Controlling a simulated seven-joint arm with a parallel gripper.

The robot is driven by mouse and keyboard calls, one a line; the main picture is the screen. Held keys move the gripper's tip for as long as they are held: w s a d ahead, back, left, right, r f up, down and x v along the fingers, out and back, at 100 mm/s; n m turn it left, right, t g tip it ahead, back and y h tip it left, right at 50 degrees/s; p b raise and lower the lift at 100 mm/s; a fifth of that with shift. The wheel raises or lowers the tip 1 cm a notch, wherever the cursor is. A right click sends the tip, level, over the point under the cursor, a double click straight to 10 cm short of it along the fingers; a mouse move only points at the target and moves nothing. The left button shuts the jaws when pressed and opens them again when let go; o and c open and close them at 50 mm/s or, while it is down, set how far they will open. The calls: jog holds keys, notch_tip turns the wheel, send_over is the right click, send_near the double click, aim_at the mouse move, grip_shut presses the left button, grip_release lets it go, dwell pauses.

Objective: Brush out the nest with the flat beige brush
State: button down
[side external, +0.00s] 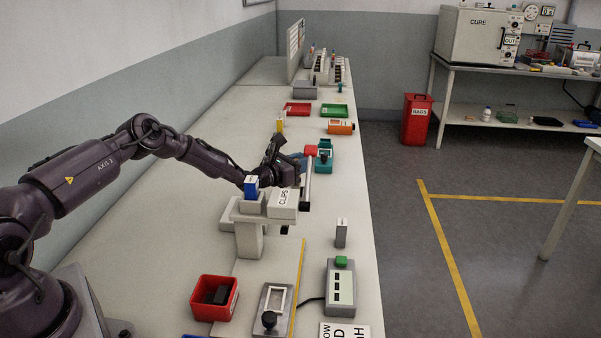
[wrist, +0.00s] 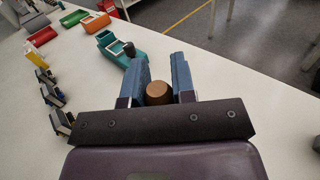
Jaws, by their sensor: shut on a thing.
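My gripper (side external: 297,162) is over the middle of the long bench, with its blue fingers pointing away from the arm. In the wrist view the two fingers (wrist: 159,82) are closed on a round brown-ended piece (wrist: 158,92). It looks like the end of a handle. The rest of it is hidden, so I cannot tell whether it is the flat beige brush. A teal fixture (side external: 324,158) with a recess stands just beyond the gripper, and also shows in the wrist view (wrist: 114,43). I cannot tell whether it is the nest.
A box marked CLIPS (side external: 284,203) and a blue-topped block (side external: 251,187) are near the wrist. Orange (side external: 341,127), green (side external: 334,110) and red (side external: 297,108) items lie farther back.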

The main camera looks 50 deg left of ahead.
notch_tip(320, 180, up, 7)
jog(key=s+d+r+m+h, duration=0.2)
jog(key=s+d+r+h, duration=0.2)
jog(key=s+d+r, duration=1.05)
jog(key=s+d+m+h, duration=0.1)
jog(key=s+d, duration=0.5)
jog(key=s, duration=0.2)
jog(key=s+d+f+n+y, duration=0.1)
jog(key=s+d+f+y, duration=0.1)
jog(key=f, duration=0.4)
jog(key=s+d+f+n+y, duration=0.2)
jog(key=d+f+y, duration=0.1)
jog(key=f, duration=0.4)
jog(key=shift+s+d, duration=0.15)
jog(key=shift+d, duration=0.4)
jog(key=shift+f, duration=0.15)
notch_tip(320, 180, down, 8)
jog(key=shift+r, duration=0.25)
